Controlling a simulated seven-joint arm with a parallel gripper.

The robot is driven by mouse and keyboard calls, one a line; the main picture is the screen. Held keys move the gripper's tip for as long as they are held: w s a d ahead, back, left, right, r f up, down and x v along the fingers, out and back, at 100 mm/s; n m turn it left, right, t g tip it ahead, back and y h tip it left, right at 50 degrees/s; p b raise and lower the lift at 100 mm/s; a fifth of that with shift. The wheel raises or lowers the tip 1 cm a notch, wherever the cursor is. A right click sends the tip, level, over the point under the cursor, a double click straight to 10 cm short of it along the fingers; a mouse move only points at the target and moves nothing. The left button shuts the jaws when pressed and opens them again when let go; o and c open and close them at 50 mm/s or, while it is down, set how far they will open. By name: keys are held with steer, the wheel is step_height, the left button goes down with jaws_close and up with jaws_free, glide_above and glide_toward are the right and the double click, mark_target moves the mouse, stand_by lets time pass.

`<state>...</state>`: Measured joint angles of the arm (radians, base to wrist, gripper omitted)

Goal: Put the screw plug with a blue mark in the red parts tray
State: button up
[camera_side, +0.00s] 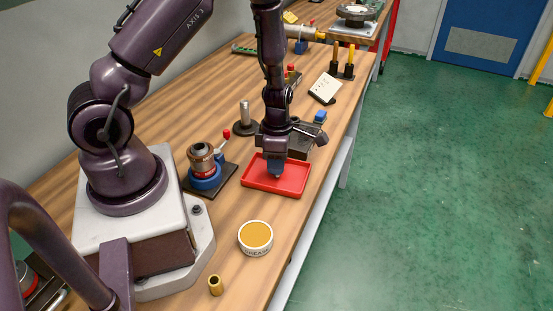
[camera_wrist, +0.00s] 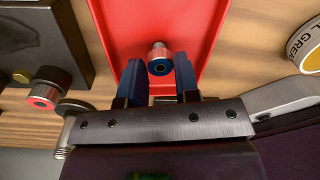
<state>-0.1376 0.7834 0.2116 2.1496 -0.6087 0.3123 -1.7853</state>
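The screw plug with a blue mark (camera_wrist: 160,65) is a small silver piece with a blue ring around a dark hole. My gripper (camera_wrist: 160,66) has its two blue fingers close against either side of the plug, shut on it. In the side view my gripper (camera_side: 276,172) points down over the red parts tray (camera_side: 256,182), and a small grey tip shows beneath the fingers. The tray also fills the middle of the wrist view (camera_wrist: 110,20). The plug is low, within the tray's outline; whether it touches the tray floor I cannot tell.
A red-marked piece (camera_wrist: 42,95) lies left in the wrist view. A round vise (camera_side: 204,168) stands left of the tray, a dark block (camera_side: 301,147) behind it, and a grease tin (camera_side: 256,238) in front. A brass piece (camera_side: 215,285) stands nearer the camera.

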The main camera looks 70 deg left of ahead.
steer(key=o, duration=0.3)
steer(key=d+r+m+t+h, duration=0.2)
steer(key=r+m, duration=0.5)
steer(key=r, duration=1.1)
steer(key=s+d+r+m+t+y, duration=0.1)
steer(key=s+d+r+m+t, duration=0.1)
steer(key=s+d+r+m, duration=0.2)
steer(key=s+d+r+m+t+y, duration=0.1)
steer(key=s+r+m, duration=0.5)
steer(key=m, duration=1.3)
steer(key=shift+s+d+r+m+t, duration=0.15)
steer(key=shift+d+r+m+t, duration=0.25)
steer(key=shift+d+r, duration=1.35)
